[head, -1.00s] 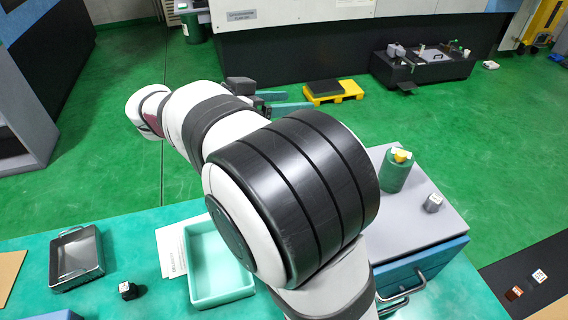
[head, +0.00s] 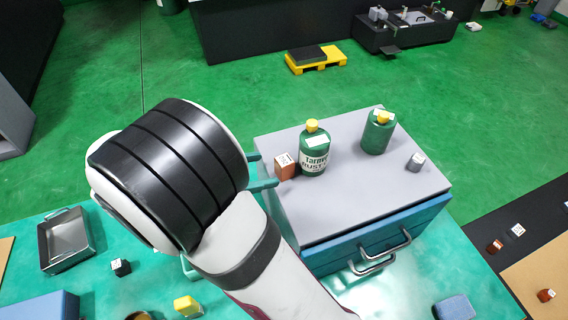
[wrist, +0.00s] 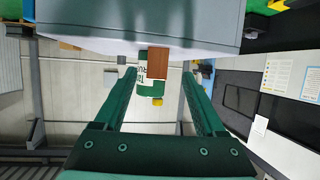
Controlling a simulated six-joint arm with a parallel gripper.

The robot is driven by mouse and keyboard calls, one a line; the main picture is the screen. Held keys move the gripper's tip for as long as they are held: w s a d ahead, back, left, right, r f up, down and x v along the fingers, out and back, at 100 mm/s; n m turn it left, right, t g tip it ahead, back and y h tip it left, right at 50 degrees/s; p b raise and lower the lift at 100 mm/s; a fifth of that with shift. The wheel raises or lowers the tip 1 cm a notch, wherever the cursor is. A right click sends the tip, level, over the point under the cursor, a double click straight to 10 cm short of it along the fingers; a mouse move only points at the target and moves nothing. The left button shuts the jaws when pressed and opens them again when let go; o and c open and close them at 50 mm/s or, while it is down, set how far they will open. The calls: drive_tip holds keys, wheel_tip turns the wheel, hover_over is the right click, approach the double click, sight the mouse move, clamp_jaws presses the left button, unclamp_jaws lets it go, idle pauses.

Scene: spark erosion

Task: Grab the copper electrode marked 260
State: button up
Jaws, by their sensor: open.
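A copper-brown block (head: 285,168) with a white label on top stands on the grey cabinet top, beside a green bottle. Its marking is too small to read. In the wrist view, which is upside down, the copper block (wrist: 158,62) shows between and beyond the finger ends, in front of the bottle. My gripper (head: 263,171) has teal fingers, one either side of the block's left approach, with the block at their tips. In the wrist view my gripper (wrist: 160,75) is open and empty. Most of the gripper is hidden behind my arm in the head view.
The labelled green bottle (head: 314,150) stands right beside the block. Another green bottle (head: 378,132) and a small grey block (head: 416,161) stand farther right on the cabinet (head: 350,205). A metal tray (head: 66,240) and dark block (head: 121,267) lie on the green table.

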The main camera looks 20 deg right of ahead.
sight(278, 168)
drive_tip(key=x, duration=0.6)
drive_tip(key=shift+s+d, duration=0.1)
drive_tip(key=shift+s, duration=0.15)
clamp_jaws()
